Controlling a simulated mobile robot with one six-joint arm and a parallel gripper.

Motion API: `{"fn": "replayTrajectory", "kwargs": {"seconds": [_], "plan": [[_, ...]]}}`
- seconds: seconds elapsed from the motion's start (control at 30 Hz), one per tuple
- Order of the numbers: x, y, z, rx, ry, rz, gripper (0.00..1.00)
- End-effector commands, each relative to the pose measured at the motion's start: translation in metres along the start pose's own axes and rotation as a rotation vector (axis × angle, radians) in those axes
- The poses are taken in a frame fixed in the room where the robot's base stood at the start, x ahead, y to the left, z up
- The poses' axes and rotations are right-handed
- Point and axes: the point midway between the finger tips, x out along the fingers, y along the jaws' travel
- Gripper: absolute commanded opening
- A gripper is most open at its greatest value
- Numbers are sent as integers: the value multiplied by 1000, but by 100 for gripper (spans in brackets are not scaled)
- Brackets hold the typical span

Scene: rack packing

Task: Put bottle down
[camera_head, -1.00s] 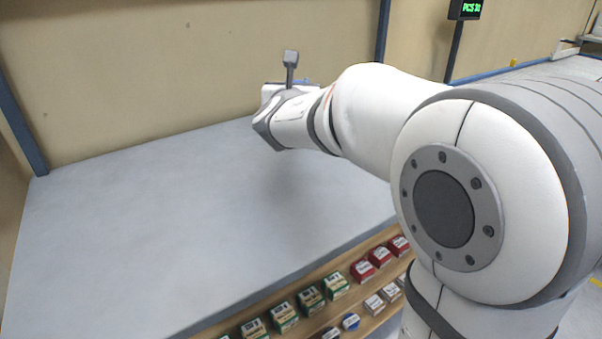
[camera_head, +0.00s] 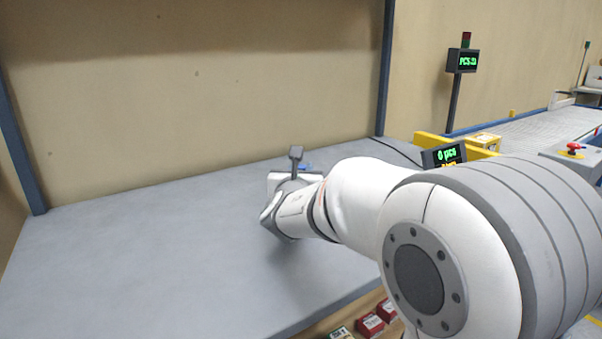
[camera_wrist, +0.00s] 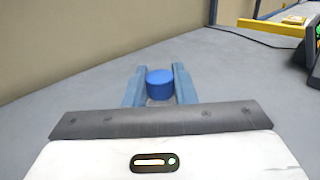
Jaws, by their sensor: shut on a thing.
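In the wrist view a bottle with a round blue cap (camera_wrist: 160,84) stands between the two blue fingers of my gripper (camera_wrist: 159,88). The gripper is shut on it. Only the cap and a little of the greyish body below it show; the rest is hidden by the gripper. In the head view my gripper is mostly hidden behind the wrist, with a small blue part (camera_head: 305,168) showing. The bottle cannot be made out there. My gripper is over the grey tabletop (camera_head: 130,230); whether the bottle touches it cannot be told.
The tabletop is bare to the left. A beige wall (camera_head: 200,80) stands behind it. A small display (camera_head: 444,156) and a yellow frame (camera_head: 432,142) are at the right. Red boxes (camera_head: 371,325) sit on a shelf below the front edge.

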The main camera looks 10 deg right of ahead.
Motion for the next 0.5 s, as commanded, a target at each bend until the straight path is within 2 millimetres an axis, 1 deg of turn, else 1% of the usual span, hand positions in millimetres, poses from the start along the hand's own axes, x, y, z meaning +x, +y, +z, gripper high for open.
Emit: {"fn": "replayTrajectory", "kwargs": {"seconds": [0.17, 0.2, 0.43, 0.47, 0.5], "plan": [[0, 0, -3, 0, -1, -1, 0], [0, 0, -3, 0, 0, -1, 25], [0, -1, -2, 0, 0, -1, 44], [0, -1, -2, 0, 0, -1, 46], [0, -1, -2, 0, 0, -1, 46]]}}
